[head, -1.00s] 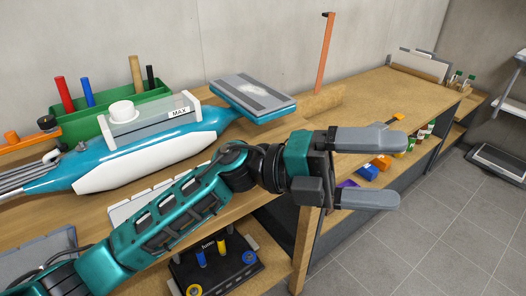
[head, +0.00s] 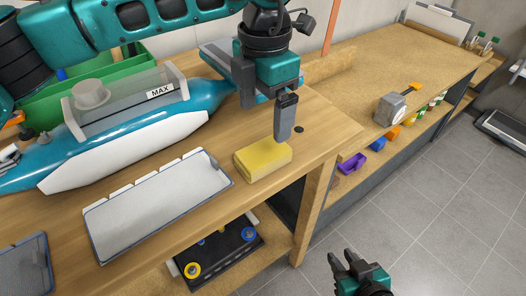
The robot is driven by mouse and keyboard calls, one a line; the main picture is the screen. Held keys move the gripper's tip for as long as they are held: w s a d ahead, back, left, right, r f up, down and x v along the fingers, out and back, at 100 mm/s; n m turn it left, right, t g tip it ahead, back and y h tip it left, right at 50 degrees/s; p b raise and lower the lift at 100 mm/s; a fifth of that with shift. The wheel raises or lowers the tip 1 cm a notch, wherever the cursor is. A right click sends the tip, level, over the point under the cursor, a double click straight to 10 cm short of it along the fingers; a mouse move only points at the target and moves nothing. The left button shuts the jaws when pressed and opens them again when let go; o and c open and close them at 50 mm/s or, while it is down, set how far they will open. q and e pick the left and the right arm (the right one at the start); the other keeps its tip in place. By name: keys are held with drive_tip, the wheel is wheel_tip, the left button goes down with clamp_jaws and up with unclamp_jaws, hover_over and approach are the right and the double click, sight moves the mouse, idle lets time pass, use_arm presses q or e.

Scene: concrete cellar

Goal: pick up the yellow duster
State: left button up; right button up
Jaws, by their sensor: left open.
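The yellow duster (head: 262,160) is a block-shaped yellow pad lying flat on the wooden bench top, near its front edge and right of a white-grey panel. My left gripper (head: 266,122) hangs over the bench, fingers pointing down, open and empty. Its nearer finger ends just above and behind the duster's right end in the picture; I cannot tell the exact height gap. My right gripper (head: 343,254) is low at the bottom of the view, over the floor, away from the duster, its fingers apart and empty.
A teal and white submarine model (head: 135,145) lies behind the white-grey panel (head: 158,200). A green tray (head: 140,52) stands at the back left. A small dark disc (head: 299,129) lies right of the duster. A grey device (head: 390,108) stands farther right, above several coloured items.

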sight(263, 149)
use_arm(q)
wheel_tip(263, 149, down, 9)
drive_tip(key=shift+s+a+f+p, duration=0.1)
drive_tip(key=shift+f+p, duration=0.1)
drive_tip(key=shift+p, duration=0.1)
drive_tip(key=c, duration=1)
drive_tip(key=shift+c, duration=0.2)
drive_tip(key=shift+r, duration=0.1)
wheel_tip(263, 149, up, 20)
drive_tip(key=o, duration=0.5)
drive_tip(key=c, duration=0.4)
